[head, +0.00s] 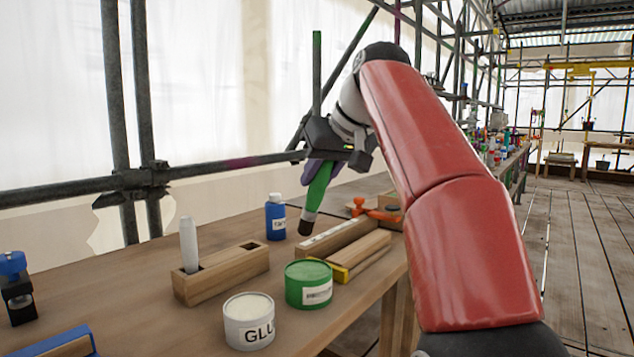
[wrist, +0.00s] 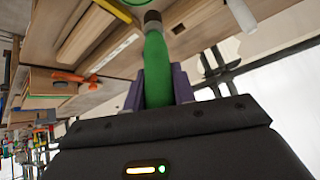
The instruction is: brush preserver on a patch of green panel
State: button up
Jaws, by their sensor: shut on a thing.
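My gripper (head: 318,172) is shut on a green-handled brush (head: 318,188) with a dark tip. The brush points down, slightly tilted, above the bench. In the wrist view, the purple fingers (wrist: 157,88) flank its green handle (wrist: 156,66). A green tin (head: 308,284) with a white label stands on the bench, nearer the camera than the brush; I cannot read whether it holds preserver. The arm partly hides that area in the head view.
A blue bottle (head: 275,217), a wooden holder (head: 222,273) with a white upright piece, and a glue tin (head: 249,320) stand on the bench (head: 130,290). Wooden blocks (head: 350,250) lie right of the bottle. Scaffold poles (head: 128,180) run behind the bench.

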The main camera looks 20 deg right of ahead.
aim_at(321, 200)
jog(key=shift+s+d+f, duration=0.1)
jog(key=shift+s+d, duration=0.05)
jog(key=shift+s, duration=0.25)
notch_tip(321, 200, down, 4)
jog(key=shift+w+f+b, duration=0.1)
jog(key=shift+f+b, duration=0.15)
jog(key=shift+b, duration=0.1)
jog(key=shift+f+b, duration=0.45)
jog(key=shift+f, duration=0.15)
jog(key=shift+f+b, duration=0.45)
jog(key=shift+f, duration=0.25)
dwell(1.2)
notch_tip(321, 200, up, 3)
jog(key=p, duration=0.2)
jog(key=shift+f+p, duration=0.1)
jog(key=shift+p, duration=0.3)
jog(key=shift+r, duration=2.15)
